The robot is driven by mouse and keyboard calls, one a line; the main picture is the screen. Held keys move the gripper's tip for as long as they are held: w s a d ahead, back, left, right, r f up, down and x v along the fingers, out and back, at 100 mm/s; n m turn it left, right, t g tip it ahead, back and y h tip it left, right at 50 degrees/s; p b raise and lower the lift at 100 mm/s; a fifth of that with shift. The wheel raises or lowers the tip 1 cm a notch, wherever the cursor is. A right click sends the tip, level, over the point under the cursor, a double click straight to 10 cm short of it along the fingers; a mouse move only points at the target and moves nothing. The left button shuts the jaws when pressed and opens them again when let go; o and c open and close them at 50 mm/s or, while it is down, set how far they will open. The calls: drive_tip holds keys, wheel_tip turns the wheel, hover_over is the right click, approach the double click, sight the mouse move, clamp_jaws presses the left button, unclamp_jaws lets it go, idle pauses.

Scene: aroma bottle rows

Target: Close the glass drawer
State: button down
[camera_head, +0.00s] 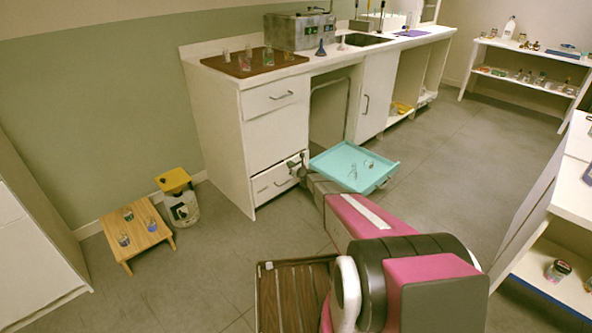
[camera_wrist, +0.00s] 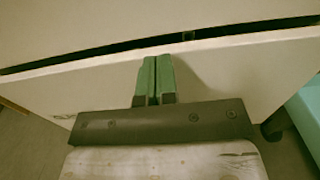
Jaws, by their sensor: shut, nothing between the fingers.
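The lower white drawer (camera_head: 271,184) is low in the white cabinet, with a small handle and a faint mark on its front; I cannot read the mark. In the wrist view its pale front (camera_wrist: 100,92) lies below a dark gap, so it appears slightly open. My gripper (camera_head: 299,164) is at the drawer's upper right, partly hidden by my arm. In the wrist view my gripper (camera_wrist: 155,60) has its green fingers together, empty, with their tips over the drawer front just below the gap. I cannot tell whether they touch it.
An upper drawer (camera_head: 274,95) is closed. Open floor lies before the cabinet.

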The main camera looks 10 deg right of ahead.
drive_tip(key=shift+x, duration=0.75)
drive_tip(key=shift+w, duration=0.2)
drive_tip(key=v, duration=1.5)
drive_tip(key=s+a+r+n+g, duration=0.4)
drive_tip(key=s+r+n, duration=0.15)
drive_tip(key=s, duration=0.25)
drive_tip(key=s+a+r+n+g, duration=0.35)
drive_tip(key=s+n, duration=0.25)
drive_tip(key=s, duration=0.3)
drive_tip(key=s+a+r+n+g, duration=0.35)
drive_tip(key=s+r+n, duration=0.2)
drive_tip(key=s, duration=0.25)
drive_tip(key=s+d+r+n+g+h, duration=0.1)
drive_tip(key=s+d+r+n+h, duration=0.1)
drive_tip(key=s, duration=0.6)
drive_tip(key=s+d+r+n+g+h, duration=0.1)
drive_tip(key=s+d+r+n+h, duration=0.2)
drive_tip(key=s+r+n+h, duration=0.1)
drive_tip(key=s+d+r+n+g+h, duration=0.1)
drive_tip(key=s+r+n+h, duration=0.3)
drive_tip(key=s, duration=0.7)
drive_tip(key=shift+s+d+n+g+h, duration=0.3)
drive_tip(key=shift+d+n, duration=0.4)
drive_tip(key=shift+n, duration=0.2)
